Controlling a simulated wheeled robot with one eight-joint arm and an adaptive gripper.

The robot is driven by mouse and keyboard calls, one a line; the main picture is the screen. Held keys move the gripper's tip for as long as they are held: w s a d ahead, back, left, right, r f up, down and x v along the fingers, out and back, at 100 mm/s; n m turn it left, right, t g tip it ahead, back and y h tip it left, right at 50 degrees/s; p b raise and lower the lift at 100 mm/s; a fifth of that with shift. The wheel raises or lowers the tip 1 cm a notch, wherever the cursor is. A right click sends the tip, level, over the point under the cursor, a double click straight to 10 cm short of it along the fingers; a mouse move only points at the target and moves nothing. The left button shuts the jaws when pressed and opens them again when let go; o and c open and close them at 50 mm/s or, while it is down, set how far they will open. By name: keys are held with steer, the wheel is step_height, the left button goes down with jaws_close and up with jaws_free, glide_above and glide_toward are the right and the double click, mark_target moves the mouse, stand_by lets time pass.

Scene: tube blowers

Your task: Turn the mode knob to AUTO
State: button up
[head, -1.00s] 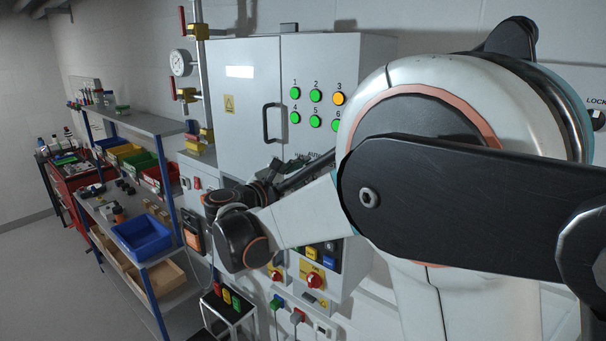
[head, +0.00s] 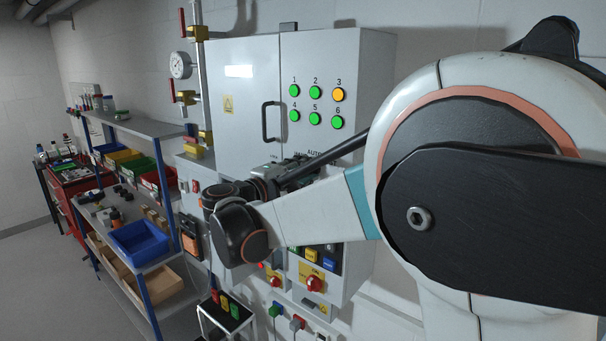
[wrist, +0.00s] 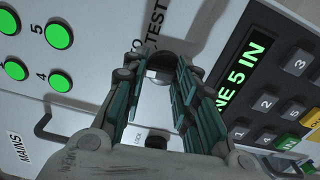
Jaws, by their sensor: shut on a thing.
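The mode knob (wrist: 160,62) is a dark round knob on the pale cabinet face, at the upper middle of the wrist view. A TEST label shows beside it, and other lettering near it is partly covered. My gripper (wrist: 157,74) has its two teal-padded fingers on either side of the knob and is shut on it. In the head view the AUTO label (head: 317,153) shows on the control cabinet (head: 350,75), but my wrist and arm hide the knob. I cannot read the knob's pointing direction.
Green lamps (wrist: 58,36) and a cabinet handle (wrist: 50,130) are left of my fingers in the wrist view. A lit display (wrist: 243,75) with a keypad (wrist: 270,105) is close on the right. Red rotary switches (head: 314,284) sit lower down. Shelving (head: 150,125) stands at the left.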

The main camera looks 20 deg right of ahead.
steer(key=shift+m, duration=0.5)
steer(key=o, duration=1)
steer(key=shift+o, duration=0.2)
steer(key=shift+w+d, duration=0.1)
steer(key=shift+d, duration=0.05)
steer(key=v, duration=1.2)
